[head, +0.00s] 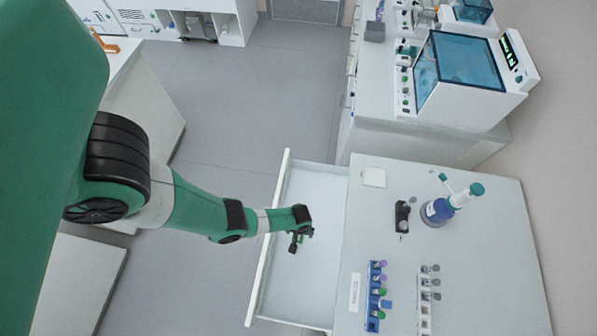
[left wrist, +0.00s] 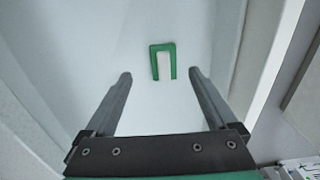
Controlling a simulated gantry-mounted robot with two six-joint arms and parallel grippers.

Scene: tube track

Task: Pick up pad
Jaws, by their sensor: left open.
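A small pad (left wrist: 163,62) with a green U-shaped border and a pale middle lies flat on the white drawer floor in the left wrist view. My left gripper (head: 299,241) is over the open drawer (head: 318,188) in the head view. Its two dark fingers are spread and empty in the wrist view, with the pad framed between and just beyond their tips. A bit of green shows by the fingertips in the head view, but I cannot tell whether it is the pad. My right gripper is not in view.
The drawer's front wall (head: 268,240) and sides surround the gripper.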

